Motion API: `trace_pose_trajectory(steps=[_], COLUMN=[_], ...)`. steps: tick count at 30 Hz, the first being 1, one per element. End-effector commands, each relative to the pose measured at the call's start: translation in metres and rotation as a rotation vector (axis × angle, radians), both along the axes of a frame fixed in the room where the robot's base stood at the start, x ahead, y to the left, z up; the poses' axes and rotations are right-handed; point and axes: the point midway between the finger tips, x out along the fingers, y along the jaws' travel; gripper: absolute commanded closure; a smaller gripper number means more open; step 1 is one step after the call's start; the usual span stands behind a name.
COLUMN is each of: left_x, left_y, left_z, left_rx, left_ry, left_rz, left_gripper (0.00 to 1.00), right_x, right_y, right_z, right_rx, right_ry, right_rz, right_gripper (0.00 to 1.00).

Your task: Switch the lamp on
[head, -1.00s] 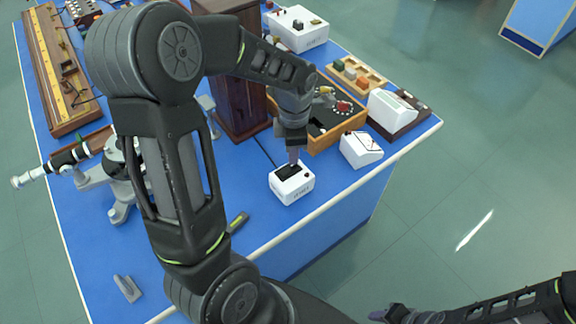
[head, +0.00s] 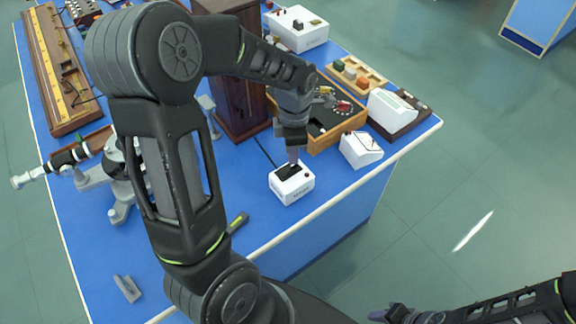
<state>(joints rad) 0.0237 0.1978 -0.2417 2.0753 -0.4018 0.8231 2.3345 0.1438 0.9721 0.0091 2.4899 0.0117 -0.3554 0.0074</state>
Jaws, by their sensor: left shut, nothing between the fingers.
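A small white box with a dark switch on top and a small red spot (head: 293,188) stands on the blue bench near its front edge. Its front carries dark lettering too small to read. A dark cable runs from it toward the wooden cabinet. My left gripper (head: 293,163) is shut and empty, pointing down with its fingertips at the dark switch. Whether they touch it I cannot tell. My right gripper (head: 378,315) is at the bottom edge, away from the bench; its fingers are too small to read. I cannot make out a lit lamp.
A tall wooden cabinet (head: 240,100) stands behind the box. A wooden tray with a dial (head: 345,122), a white meter (head: 361,150) and another white instrument (head: 393,108) stand to the right. A spectrometer telescope (head: 70,157) is at left. A grey block (head: 127,288) lies at front left.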

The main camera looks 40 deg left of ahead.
Motion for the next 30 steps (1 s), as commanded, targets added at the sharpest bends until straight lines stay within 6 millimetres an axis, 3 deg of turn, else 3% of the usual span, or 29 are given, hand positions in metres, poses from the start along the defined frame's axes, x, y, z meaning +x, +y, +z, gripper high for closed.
trace_pose_trajectory(steps=[30], left_x=[0.0], left_y=[0.0], left_z=[-0.015], left_rx=[0.0], left_ry=[0.0], left_rz=[0.0], left_gripper=[1.0], right_x=[0.0], right_y=[0.0], right_z=[-0.012], right_rx=[0.0], right_ry=[0.0], right_rz=[0.0], right_gripper=[0.64])
